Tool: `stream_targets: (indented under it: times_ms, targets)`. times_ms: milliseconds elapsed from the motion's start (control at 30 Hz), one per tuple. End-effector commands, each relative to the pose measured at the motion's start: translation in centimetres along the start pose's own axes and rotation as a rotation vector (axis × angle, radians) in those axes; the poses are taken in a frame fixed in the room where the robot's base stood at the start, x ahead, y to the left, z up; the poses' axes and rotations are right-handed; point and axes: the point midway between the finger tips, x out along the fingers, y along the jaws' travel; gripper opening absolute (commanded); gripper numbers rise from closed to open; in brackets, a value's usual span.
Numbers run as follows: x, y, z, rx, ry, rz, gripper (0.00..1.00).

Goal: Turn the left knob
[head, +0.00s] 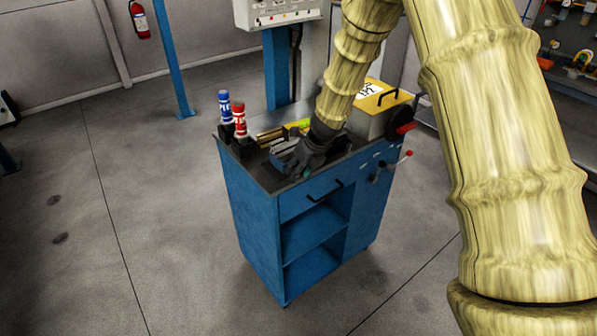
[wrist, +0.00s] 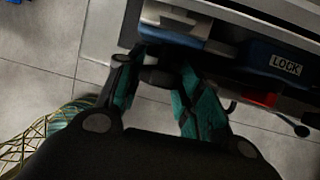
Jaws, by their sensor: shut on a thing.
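My gripper (head: 297,163) is over the front part of the blue cart's top in the head view. In the wrist view its two teal-padded fingers (wrist: 157,73) close around a dark, rounded part (wrist: 156,77) that looks like a knob. The fingers and the poor light hide most of this part, and I cannot tell how far it is turned. Beside it, to the right, is a blue panel (wrist: 250,50) with a LOCK label (wrist: 286,65). My gripper hides the held part in the head view.
The blue cart (head: 253,225) has a drawer handle and open shelves. On its top stand a blue can (head: 225,107), a red can (head: 239,120) and a yellow-lidded box (head: 383,98). A red-tipped lever (head: 398,163) sticks out at the right. The floor at left is clear.

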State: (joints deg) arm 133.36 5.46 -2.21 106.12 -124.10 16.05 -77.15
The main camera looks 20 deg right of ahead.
Motion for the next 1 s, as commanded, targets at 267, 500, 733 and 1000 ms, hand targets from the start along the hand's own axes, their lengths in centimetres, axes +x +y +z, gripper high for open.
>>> stream_targets:
  times_ms: [267, 500, 733, 1000]
  targets:
    - [-0.1, -0.1, 0.0, 0.005, -0.001, 0.011, 0.13]
    - [-0.1, -0.1, 0.0, 0.005, -0.001, 0.011, 0.57]
    - [0.0, 0.0, 0.0, 0.004, -0.001, 0.011, 0.57]
    - [-1.6, -0.1, 0.1, 0.003, -0.002, 0.009, 0.57]
